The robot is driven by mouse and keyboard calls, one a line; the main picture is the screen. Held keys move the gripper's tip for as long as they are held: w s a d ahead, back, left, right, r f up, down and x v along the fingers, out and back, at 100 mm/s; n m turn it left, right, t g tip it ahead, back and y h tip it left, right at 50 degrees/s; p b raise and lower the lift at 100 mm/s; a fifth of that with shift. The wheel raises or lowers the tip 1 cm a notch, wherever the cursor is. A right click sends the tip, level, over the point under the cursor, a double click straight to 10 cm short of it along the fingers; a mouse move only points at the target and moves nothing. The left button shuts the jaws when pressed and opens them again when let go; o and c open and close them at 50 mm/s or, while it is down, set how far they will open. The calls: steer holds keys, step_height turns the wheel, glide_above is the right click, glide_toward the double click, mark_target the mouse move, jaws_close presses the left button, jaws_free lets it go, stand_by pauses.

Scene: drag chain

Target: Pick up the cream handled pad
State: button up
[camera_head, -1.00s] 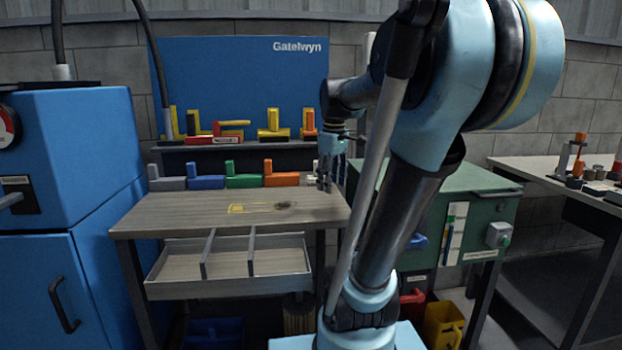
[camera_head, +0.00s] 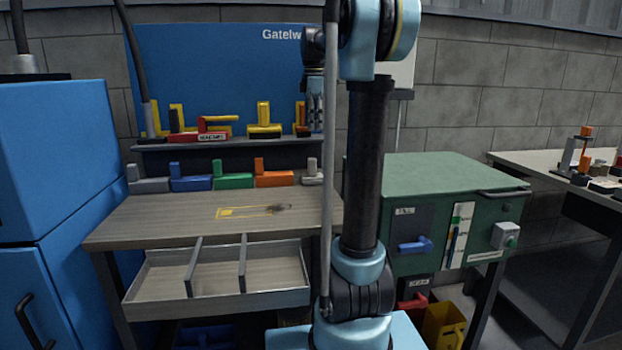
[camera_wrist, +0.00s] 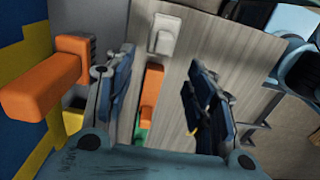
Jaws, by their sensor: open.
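The cream handled pad (camera_head: 312,172) stands at the right end of the row of handled pads at the back of the bench, and it also shows in the wrist view (camera_wrist: 163,35). My gripper (camera_head: 315,118) is above it, by the right end of the upper shelf. In the wrist view my gripper (camera_wrist: 160,57) is open and empty, with the cream pad beyond the fingertips and apart from them. In the head view my arm partly covers the area right of the pad.
Orange (camera_head: 274,179), green (camera_head: 233,180), blue (camera_head: 190,182) and grey (camera_head: 148,184) handled pads stand left of it. The upper shelf (camera_head: 215,144) holds yellow and red pieces; an orange-handled piece (camera_wrist: 45,85) is close to my left finger. The bench front (camera_head: 180,215) is mostly clear.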

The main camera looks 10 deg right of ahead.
glide_above(312, 165)
steer(key=w, duration=0.2)
steer(key=f, duration=1)
steer(key=shift+w+d+f, duration=0.15)
steer(key=shift+d+f, duration=0.1)
steer(key=shift+f, duration=0.05)
steer(key=shift+s+f, duration=0.15)
steer(key=shift+f, duration=1.25)
steer(key=shift+s+f, duration=0.15)
steer(key=shift+f, duration=1.25)
steer(key=c, duration=1.2)
